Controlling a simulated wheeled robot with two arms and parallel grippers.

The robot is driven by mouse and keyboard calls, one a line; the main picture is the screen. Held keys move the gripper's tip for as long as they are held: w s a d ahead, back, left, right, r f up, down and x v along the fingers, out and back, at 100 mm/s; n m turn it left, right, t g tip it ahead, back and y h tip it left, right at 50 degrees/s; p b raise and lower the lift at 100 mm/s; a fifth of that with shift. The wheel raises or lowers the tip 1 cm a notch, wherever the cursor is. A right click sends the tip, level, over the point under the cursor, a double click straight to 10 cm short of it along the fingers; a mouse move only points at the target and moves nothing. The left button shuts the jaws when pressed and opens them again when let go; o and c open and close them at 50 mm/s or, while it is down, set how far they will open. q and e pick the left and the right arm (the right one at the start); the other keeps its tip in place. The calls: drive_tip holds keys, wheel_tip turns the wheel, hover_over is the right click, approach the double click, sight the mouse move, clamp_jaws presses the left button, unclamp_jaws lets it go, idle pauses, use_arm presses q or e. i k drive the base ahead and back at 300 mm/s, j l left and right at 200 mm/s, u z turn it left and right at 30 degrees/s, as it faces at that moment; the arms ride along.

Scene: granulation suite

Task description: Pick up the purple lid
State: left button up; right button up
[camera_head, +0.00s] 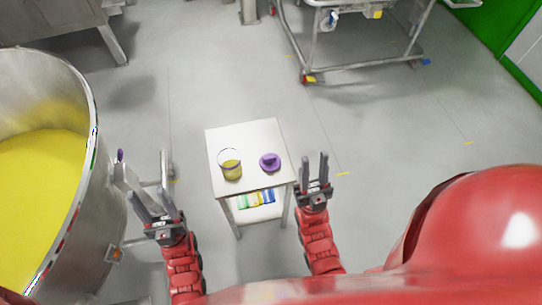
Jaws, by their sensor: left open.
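The purple lid (269,162) lies on the top of a small white table (243,132), on its right half, with its knob upward. A clear jar (230,164) with yellow contents stands to the left of the lid on the same top. My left gripper (152,198) is open and empty, left of the table beside the large steel vessel. My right gripper (313,168) is to the right of the table, its two fingers apart and nothing between them. Neither gripper touches the lid.
A large steel vessel (88,165) of yellow material fills the left side. Colourful items (257,199) lie on the table's lower shelf. A wheeled metal frame (360,70) stands at the back right. The grey floor around the table's back and right is clear.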

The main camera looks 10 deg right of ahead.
sight(269, 161)
drive_tip(key=l, duration=1.6)
drive_tip(key=i+u, duration=0.05)
drive_tip(key=i, duration=0.05)
